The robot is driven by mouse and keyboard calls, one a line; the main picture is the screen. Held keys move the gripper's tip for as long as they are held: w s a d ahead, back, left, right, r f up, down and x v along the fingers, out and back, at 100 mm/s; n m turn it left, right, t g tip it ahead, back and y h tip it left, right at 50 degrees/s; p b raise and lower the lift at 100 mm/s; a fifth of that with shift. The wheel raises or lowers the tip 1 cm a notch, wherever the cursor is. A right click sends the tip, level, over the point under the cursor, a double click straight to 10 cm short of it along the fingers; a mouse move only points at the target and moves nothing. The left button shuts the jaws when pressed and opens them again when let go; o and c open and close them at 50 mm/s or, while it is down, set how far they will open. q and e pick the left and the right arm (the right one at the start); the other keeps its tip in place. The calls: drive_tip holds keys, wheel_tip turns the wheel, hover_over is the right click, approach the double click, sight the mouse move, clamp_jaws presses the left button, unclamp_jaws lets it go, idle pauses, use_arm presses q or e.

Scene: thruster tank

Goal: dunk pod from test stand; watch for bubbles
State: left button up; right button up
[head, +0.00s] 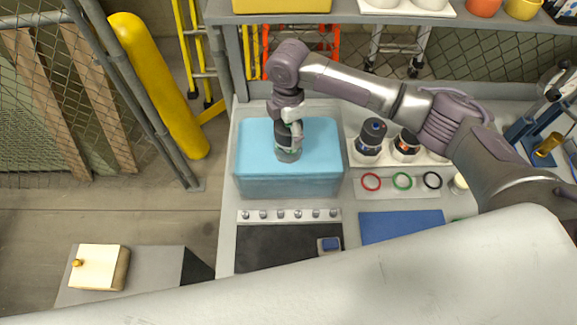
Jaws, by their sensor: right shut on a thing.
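A clear tank (289,187) of light blue water stands at the left end of the grey bench. My right gripper (290,128) points down over the middle of the tank. It is shut on a dark grey pod (288,148) with a lighter lower rim. The pod is upright, and its lower end appears at or in the water; I cannot tell how deep. The gripper hides part of the pod's top. No bubbles are distinct at this size. My left gripper is not in view.
A blue mat (402,226) and a dark mat (275,246) are in front. A shelf (345,13) overhangs the back. A blue stand (521,131) is at the right.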

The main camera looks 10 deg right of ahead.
drive_tip(key=shift+r, duration=3.5)
drive_tip(key=shift+f, duration=0.1)
